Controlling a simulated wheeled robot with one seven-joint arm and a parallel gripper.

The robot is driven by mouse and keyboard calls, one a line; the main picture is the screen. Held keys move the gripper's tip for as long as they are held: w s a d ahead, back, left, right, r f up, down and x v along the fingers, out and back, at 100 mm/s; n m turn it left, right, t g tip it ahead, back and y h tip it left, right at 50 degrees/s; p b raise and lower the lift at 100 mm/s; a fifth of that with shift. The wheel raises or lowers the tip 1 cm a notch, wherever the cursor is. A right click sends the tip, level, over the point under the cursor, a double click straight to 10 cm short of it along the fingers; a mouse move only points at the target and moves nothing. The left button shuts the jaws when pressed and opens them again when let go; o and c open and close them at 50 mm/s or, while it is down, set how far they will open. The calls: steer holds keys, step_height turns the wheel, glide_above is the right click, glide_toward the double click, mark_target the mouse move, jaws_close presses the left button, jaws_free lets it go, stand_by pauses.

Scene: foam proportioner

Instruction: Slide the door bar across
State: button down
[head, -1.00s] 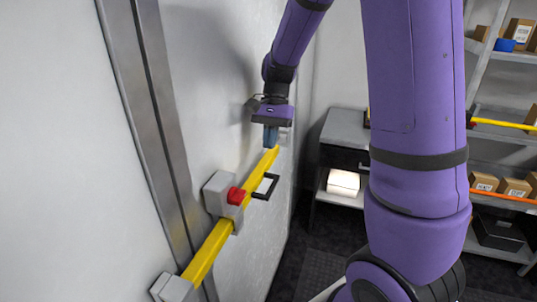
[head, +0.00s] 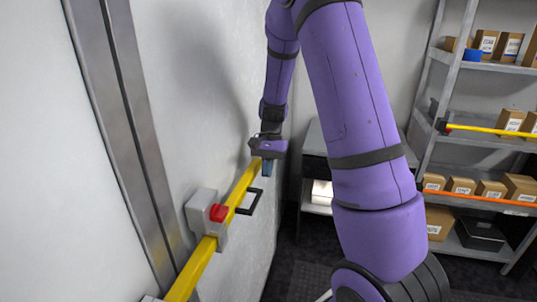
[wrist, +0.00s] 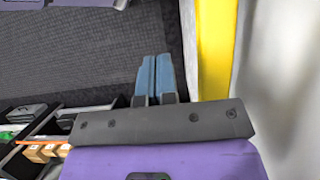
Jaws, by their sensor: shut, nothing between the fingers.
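The yellow door bar (head: 196,266) runs along the white wall through grey brackets. It also shows in the wrist view (wrist: 214,50), to the right of my fingers. A black handle (head: 252,204) sticks out from the bar. A red button or knob (head: 218,212) sits on the middle grey bracket (head: 199,206). My gripper (head: 267,168) is near the far end of the bar, past the handle. Its blue fingers (wrist: 154,78) are together and empty, apart from the bar in the wrist view. The bar's far end is partly hidden behind my gripper.
A vertical metal strip (head: 128,130) runs down the wall at left. A grey cabinet (head: 314,160) stands beyond my gripper. Metal shelves (head: 470,150) with cardboard boxes stand at right. Dark floor lies open beside the bar.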

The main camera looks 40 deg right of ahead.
mark_target(260, 191)
steer(key=shift+s+a+f, duration=0.1)
steer(key=shift+s+a, duration=0.55)
steer(key=shift+a, duration=0.2)
steer(key=shift+s+a+f, duration=0.1)
steer(key=shift+s+a, duration=0.55)
steer(key=shift+a, duration=0.2)
steer(key=shift+s+a, duration=0.75)
steer(key=shift+a, duration=0.2)
steer(key=shift+s, duration=0.1)
steer(key=shift+a, duration=0.1)
steer(key=shift+f, duration=0.1)
